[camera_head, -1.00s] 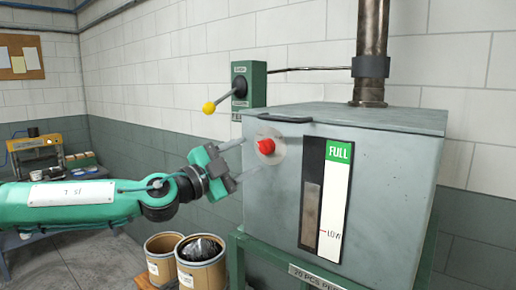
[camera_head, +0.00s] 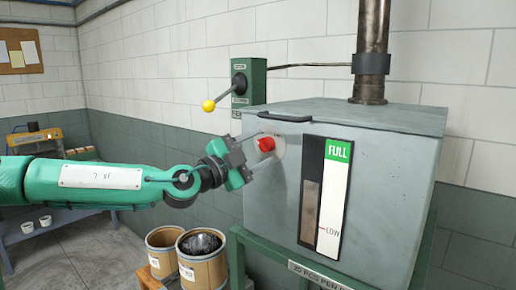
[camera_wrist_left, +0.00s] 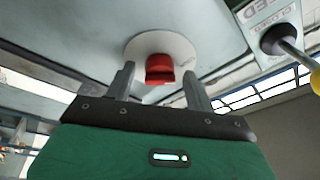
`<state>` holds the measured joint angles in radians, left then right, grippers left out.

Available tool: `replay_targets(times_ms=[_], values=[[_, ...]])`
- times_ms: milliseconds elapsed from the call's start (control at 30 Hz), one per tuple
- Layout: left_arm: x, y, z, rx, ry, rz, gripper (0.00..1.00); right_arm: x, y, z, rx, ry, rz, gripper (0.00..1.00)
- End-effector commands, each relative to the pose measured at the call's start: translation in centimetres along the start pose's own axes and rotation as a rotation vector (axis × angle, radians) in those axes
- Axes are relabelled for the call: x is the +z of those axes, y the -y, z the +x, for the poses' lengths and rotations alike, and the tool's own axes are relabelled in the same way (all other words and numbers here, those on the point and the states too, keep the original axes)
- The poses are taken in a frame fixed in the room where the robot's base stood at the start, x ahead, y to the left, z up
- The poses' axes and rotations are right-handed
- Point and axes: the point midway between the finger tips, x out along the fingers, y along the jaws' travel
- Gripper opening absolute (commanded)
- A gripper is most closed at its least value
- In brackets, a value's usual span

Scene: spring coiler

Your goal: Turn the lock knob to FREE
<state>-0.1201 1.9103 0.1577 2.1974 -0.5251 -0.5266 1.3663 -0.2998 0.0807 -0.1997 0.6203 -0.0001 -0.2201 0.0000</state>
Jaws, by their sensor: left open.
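The red lock knob (camera_head: 266,144) sits on a pale round plate (camera_head: 279,147) on the front of the grey metal box. My left gripper (camera_head: 262,150) is at the knob with its fingers pointing toward the box. In the left wrist view the red knob (camera_wrist_left: 159,69) shows between the two spread fingers of the left gripper (camera_wrist_left: 158,88), with gaps on both sides. The fingers do not appear to grip it. Any lettering on the plate is too small to read. My right gripper does not show.
The grey box (camera_head: 390,200) has a level gauge (camera_head: 334,200) marked FULL and LOW right of the knob, and a dark handle (camera_head: 285,117) above it. A yellow-tipped lever (camera_head: 209,106) projects from a green wall box (camera_head: 249,84). Two drums (camera_head: 203,270) stand below.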

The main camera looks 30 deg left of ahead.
Motion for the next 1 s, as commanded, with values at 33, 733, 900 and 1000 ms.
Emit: replay_targets(times_ms=[33,733,900,1000], values=[[0.00,-0.05,0.13,0.001,0.000,0.001,0.55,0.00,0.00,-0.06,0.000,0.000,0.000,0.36],[-0.02,-0.10,0.28,0.002,-0.001,0.000,0.12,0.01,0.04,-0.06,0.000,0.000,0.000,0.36],[0.04,-0.20,0.25,0.007,-0.002,0.014,0.12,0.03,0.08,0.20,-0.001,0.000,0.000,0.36],[0.10,-0.21,0.23,0.014,-0.004,0.042,0.12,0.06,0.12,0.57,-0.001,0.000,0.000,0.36]])
